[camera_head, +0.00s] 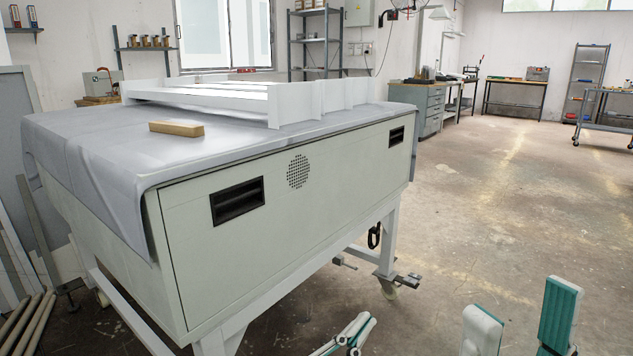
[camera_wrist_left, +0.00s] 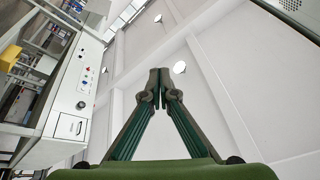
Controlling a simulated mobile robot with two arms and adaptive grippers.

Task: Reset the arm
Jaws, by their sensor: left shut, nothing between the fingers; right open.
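My left gripper (camera_head: 350,334) is low in the head view, in front of the pale cabinet and apart from it. In the left wrist view its fingertips (camera_wrist_left: 160,84) meet, with nothing between them. My right gripper (camera_head: 522,318) stands at the lower right of the head view. Its two white and green fingers are spread apart, with bare floor behind them. Most of both arms is out of view.
A large pale cabinet (camera_head: 300,215) on a wheeled frame fills the left. A grey cloth (camera_head: 95,150), a wooden block (camera_head: 176,128) and a white frame (camera_head: 300,103) lie on top. Shelves and benches (camera_head: 516,82) line the back. Floor (camera_head: 500,200) at right is clear.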

